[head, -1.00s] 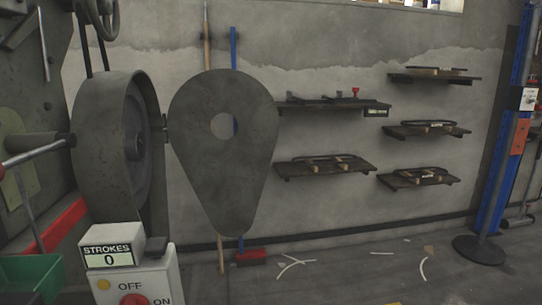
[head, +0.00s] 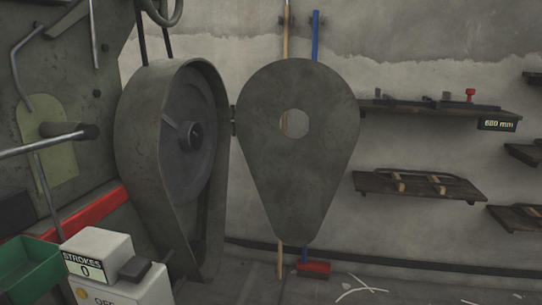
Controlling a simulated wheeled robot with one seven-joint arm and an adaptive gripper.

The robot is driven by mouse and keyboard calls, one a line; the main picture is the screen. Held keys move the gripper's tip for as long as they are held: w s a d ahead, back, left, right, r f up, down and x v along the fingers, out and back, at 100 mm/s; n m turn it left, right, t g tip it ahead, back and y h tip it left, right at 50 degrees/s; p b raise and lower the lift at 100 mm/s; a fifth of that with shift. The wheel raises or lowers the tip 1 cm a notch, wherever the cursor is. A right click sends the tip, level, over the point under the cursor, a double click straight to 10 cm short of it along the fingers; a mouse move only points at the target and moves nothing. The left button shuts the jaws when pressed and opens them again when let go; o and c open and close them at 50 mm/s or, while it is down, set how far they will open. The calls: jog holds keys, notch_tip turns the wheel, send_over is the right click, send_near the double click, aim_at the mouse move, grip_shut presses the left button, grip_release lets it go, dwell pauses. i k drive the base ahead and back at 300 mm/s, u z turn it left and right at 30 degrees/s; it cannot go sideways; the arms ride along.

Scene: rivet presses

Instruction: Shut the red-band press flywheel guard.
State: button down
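The press with the red band (head: 90,222) fills the left side of the head view. Its flywheel housing (head: 140,165) is a teardrop-shaped grey shell, and the flywheel (head: 200,125) shows inside it. The flywheel guard (head: 298,170) is a flat grey teardrop plate with a round hole. It hangs from a hinge at the housing's right edge and is swung wide open to the right. My gripper is not in view.
A control box (head: 112,265) with a STROKES 0 display stands low in front of the housing. A green bin (head: 28,268) is at the lower left. Wall shelves (head: 420,185) are at the right. A broom and a red-headed brush (head: 313,268) lean behind the guard.

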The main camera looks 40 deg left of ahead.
aim_at(297, 181)
jog(key=u, duration=0.65)
jog(key=i, duration=1.1)
jog(key=u, duration=0.4)
